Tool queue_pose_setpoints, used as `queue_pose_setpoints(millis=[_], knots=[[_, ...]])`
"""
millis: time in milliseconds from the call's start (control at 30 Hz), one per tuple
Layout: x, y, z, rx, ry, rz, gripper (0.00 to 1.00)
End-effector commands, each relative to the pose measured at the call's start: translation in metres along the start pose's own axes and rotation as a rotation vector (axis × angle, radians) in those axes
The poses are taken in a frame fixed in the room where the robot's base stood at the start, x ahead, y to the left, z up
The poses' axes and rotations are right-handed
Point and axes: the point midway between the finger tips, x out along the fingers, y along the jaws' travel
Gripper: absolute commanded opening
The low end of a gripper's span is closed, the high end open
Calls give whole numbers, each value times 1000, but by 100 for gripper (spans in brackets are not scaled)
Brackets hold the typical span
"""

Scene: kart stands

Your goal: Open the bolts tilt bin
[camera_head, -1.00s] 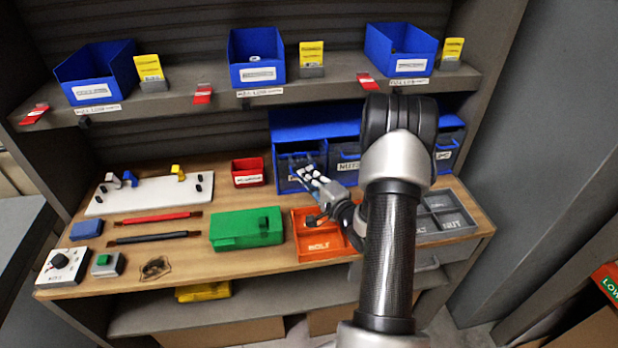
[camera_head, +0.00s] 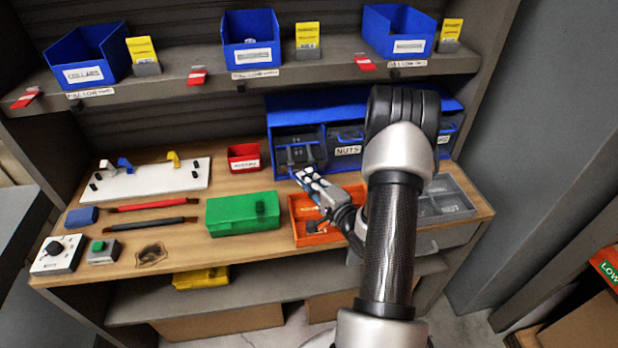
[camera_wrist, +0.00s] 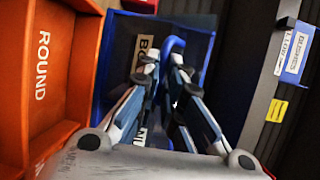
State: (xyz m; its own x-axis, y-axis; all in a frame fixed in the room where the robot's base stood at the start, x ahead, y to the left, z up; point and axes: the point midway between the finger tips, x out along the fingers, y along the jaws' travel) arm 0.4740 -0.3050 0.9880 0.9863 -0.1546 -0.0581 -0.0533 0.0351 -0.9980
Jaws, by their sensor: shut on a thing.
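The blue tilt bin cabinet (camera_head: 365,105) stands at the back right of the bench. Its leftmost bin, the bolts bin (camera_head: 297,140), shows a dark interior above my gripper and looks tilted outward. In the wrist view the bin has a tan label (camera_wrist: 144,48) starting with "BO", partly covered by a finger. My gripper (camera_head: 308,176) is in front of this bin. In the wrist view my gripper (camera_wrist: 166,62) has its fingers around the curved blue handle (camera_wrist: 172,43) and is shut on it. The bin's lower front is hidden by the fingers.
The nuts bin (camera_head: 347,150) is to the right, closed. An orange tray (camera_head: 317,238) lies just below my gripper, beside a green box (camera_head: 243,212). A grey divided tray (camera_head: 443,205) is at right. A red bin (camera_head: 243,157) stands left of the cabinet. A shelf (camera_head: 200,80) hangs above.

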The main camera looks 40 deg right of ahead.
Motion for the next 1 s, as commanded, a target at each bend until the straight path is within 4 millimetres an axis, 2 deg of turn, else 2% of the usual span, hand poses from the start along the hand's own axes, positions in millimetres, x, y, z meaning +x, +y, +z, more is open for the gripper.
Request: queue_pose_setpoints(millis=[33, 500, 533, 800, 1000], knots=[[0, 5, -1, 1, 4, 11, 0], [0, 5, -1, 0, 5, 10, 0], [0, 5, -1, 0, 5, 10, 10], [0, 4, -1, 0, 4, 6, 28], [0, 3, -1, -1, 3, 4, 28]])
